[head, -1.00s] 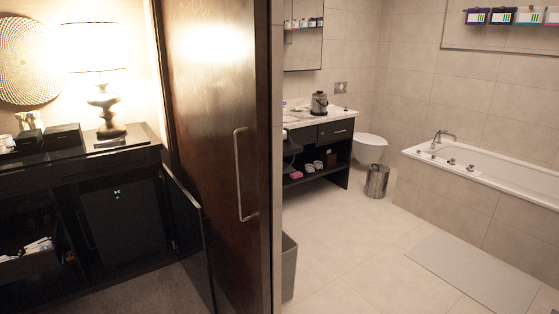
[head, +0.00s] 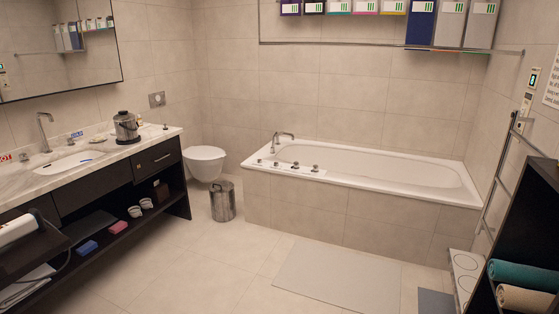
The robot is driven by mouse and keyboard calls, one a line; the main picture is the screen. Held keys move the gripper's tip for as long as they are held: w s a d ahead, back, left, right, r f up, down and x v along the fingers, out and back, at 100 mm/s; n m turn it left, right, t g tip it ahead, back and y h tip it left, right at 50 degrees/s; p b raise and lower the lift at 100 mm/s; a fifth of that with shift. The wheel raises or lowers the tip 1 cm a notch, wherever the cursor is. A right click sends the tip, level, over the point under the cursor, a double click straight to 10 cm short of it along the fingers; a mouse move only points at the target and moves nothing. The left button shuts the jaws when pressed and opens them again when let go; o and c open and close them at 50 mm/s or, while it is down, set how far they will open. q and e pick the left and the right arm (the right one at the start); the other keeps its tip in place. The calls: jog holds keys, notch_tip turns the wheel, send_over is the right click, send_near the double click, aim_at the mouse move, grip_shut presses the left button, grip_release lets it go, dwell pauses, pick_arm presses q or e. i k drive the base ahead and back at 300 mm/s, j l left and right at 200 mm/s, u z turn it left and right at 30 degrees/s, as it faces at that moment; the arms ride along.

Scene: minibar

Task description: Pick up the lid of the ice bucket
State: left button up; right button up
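The ice bucket (head: 127,131) is a shiny metal container on the marble counter at the left, near the counter's right end. Its lid (head: 125,115) appears to be on top, though it is small and hard to make out.
A counter (head: 75,158) with a sink (head: 76,160) and dark shelves runs along the left. A metal bin (head: 223,201) and a toilet (head: 205,162) stand beyond it. A bathtub (head: 380,175) lies at the back. The tiled floor (head: 180,270) is clear in the middle.

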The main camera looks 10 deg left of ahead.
aim_at(122, 115)
jog(key=i+u, duration=0.15)
jog(key=i, duration=0.4)
jog(key=i+u, duration=0.15)
jog(key=i, duration=0.4)
jog(key=i+l+u, duration=0.15)
jog(key=i, duration=0.4)
jog(key=i+l+u, duration=0.15)
jog(key=i, duration=0.4)
